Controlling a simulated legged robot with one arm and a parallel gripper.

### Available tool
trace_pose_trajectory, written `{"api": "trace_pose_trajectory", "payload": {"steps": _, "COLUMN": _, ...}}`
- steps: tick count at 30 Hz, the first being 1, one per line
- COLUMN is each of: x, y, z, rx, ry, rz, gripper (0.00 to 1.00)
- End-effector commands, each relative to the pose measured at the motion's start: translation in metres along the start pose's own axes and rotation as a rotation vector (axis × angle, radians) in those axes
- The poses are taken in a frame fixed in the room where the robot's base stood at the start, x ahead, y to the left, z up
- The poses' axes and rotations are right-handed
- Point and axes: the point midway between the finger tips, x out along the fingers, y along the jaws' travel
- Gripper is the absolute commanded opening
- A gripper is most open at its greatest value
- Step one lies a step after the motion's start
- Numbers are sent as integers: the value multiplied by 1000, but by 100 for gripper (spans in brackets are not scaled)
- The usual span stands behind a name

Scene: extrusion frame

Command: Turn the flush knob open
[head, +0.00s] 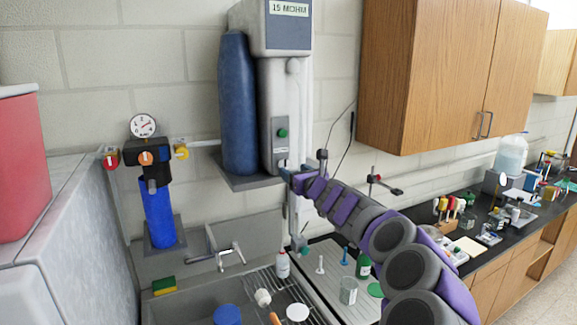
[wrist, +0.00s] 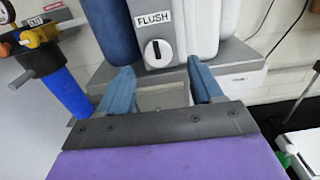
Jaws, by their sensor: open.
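My gripper (wrist: 160,72) is open and empty. In the wrist view its two blue fingers are spread to the left and right, below the knob and apart from it. In the head view my arm reaches to the lower front of the unit, and I cannot make out the knob clearly there.
A dark blue tank (head: 239,105) stands left of the unit on a grey shelf (head: 240,183). A blue filter (head: 159,212) with a gauge (head: 143,125) is farther left. A sink and drain rack lie below, with bottles. Wooden cabinets (head: 430,70) hang at right.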

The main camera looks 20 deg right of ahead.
Motion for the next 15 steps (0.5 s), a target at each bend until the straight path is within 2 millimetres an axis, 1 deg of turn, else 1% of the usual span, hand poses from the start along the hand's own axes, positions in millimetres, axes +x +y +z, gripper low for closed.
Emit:
{"api": "trace_pose_trajectory", "payload": {"steps": 6, "x": 24, "y": -1, "z": 0, "rx": -3, "ry": 2, "rz": -3, "gripper": 65}}
{"api": "trace_pose_trajectory", "payload": {"steps": 12, "x": 40, "y": -3, "z": -1, "rx": -1, "ry": 4, "rz": -3, "gripper": 65}}
{"api": "trace_pose_trajectory", "payload": {"steps": 15, "x": 45, "y": -2, "z": 0, "rx": 0, "ry": 1, "rz": -1, "gripper": 65}}
